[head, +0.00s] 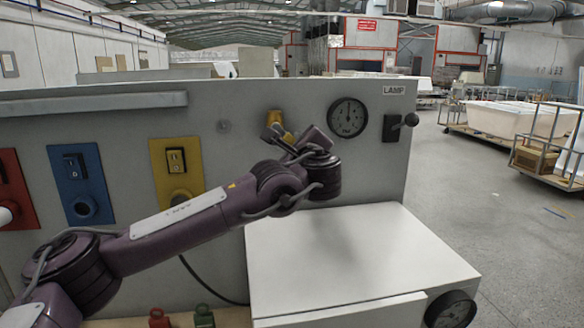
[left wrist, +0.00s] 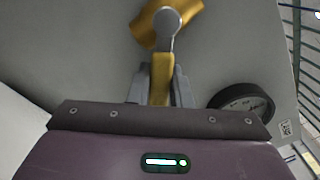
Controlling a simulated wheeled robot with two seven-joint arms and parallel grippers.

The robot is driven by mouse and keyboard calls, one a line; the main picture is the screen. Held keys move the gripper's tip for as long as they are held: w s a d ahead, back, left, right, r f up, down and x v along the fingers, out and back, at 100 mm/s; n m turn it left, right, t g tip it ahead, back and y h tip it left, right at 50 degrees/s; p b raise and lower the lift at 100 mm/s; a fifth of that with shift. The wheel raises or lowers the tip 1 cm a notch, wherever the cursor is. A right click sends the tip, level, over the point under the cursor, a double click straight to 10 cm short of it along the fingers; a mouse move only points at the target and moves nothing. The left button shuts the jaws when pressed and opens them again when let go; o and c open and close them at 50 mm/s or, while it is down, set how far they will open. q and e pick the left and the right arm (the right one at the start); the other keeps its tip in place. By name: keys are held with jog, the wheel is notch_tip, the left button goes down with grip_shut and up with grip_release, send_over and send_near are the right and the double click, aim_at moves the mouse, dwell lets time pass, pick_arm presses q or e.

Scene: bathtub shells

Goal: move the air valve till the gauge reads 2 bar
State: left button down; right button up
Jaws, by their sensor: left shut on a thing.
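The yellow air valve (head: 274,118) is on the grey upright panel, left of the round dark gauge (head: 348,117). In the left wrist view its yellow lever (left wrist: 161,72) runs from a round grey hub toward my gripper. My left gripper (head: 279,138) is at the valve, and in the left wrist view its two grey fingers (left wrist: 159,90) are shut on the lever from both sides. The gauge also shows in the left wrist view (left wrist: 243,101). Its needle seems to point roughly upward in the head view, but the scale is too small to read. My right gripper is out of view.
A lever switch (head: 394,127) under a LAMP label (head: 394,90) is right of the gauge. Blue (head: 81,183) and yellow (head: 177,176) switch plates are on the left.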

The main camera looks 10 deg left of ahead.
pick_arm(q)
jog(key=shift+w+d+n+b, duration=0.1)
jog(key=shift+d+n+b, duration=0.1)
jog(key=shift+n+b, duration=0.75)
jog(key=shift+r+b, duration=0.3)
jog(key=shift+b, duration=0.1)
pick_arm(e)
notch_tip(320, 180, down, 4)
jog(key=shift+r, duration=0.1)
pick_arm(q)
jog(key=c, duration=1.3)
grip_release()
jog(key=shift+r, duration=0.1)
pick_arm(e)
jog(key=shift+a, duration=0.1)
pick_arm(q)
jog(key=shift+d, duration=0.1)
